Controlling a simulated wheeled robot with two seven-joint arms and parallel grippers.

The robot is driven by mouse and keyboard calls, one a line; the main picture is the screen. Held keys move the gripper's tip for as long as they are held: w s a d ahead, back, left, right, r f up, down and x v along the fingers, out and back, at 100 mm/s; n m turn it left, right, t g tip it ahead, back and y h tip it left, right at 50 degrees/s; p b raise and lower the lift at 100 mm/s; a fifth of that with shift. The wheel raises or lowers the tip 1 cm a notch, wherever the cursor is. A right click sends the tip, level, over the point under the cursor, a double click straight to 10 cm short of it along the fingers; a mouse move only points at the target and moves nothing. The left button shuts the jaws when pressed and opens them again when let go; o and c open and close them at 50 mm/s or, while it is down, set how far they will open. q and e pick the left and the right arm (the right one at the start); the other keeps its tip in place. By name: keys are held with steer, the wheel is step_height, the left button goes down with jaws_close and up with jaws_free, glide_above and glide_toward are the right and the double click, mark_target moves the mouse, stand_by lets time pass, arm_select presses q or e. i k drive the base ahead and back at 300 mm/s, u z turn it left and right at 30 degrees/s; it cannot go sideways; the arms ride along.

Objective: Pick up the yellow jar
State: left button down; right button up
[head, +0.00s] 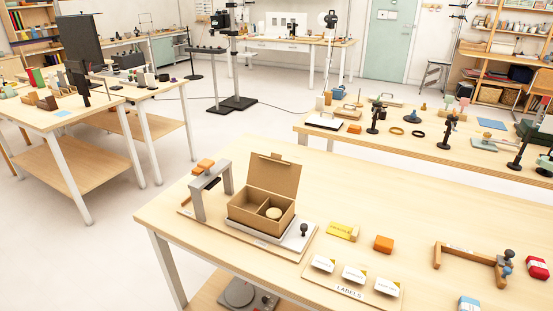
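No thing in the head view is clearly a yellow jar. A round pale yellow-beige item (274,213), perhaps a jar lid seen from above, sits in the right compartment of an open cardboard box (262,190). Its sides are hidden by the box walls. The left compartment looks empty. Neither of my grippers is in view.
The box stands on a grey plate (240,225) beside a grey frame (198,203). An orange block (383,244), white label cards (354,274) and a wooden bracket (470,258) lie to the right. A second table (430,151) with many props stands behind.

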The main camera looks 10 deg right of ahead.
mark_target(272, 213)
steer(key=u, duration=0.4)
steer(key=k, duration=0.55)
steer(key=u, duration=0.85)
steer(key=k, duration=0.6)
steer(key=u, duration=0.6)
steer(key=i, duration=2.05)
steer(key=z, duration=1.8)
steer(key=i, duration=0.9)
steer(key=z, duration=0.8)
